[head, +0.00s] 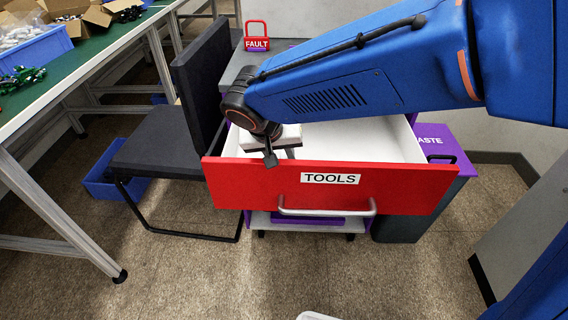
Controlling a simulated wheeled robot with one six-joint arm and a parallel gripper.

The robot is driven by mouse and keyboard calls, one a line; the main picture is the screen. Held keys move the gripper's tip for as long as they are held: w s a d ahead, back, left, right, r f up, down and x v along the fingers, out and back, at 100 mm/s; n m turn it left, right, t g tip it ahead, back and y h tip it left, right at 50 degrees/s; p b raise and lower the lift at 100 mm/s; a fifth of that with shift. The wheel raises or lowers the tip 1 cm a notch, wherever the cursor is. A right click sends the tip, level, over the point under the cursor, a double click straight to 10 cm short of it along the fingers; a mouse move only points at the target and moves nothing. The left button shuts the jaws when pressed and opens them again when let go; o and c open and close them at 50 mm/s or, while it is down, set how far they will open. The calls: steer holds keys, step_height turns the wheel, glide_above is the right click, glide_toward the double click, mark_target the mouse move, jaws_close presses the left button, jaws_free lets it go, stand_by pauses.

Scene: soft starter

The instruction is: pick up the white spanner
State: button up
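I cannot make out the white spanner in the head view. The red drawer (240,180) labelled TOOLS is pulled open, and its pale inside (370,140) looks bare where it shows. My gripper (280,154) points down at the left part of the drawer, just behind its front panel. A dark finger shows near the panel's top edge. My wrist and arm hide the left and back of the drawer, and I cannot tell whether the fingers are apart or hold anything.
A black chair (150,150) stands close to the drawer's left side. A green-topped workbench (80,62) with boxes and parts is at the far left. A red FAULT padlock sign (257,40) stands behind. A purple-topped waste bin (440,150) is at the right. Floor in front is mostly clear.

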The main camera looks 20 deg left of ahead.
jaws_close()
steer(key=shift+r, duration=0.1)
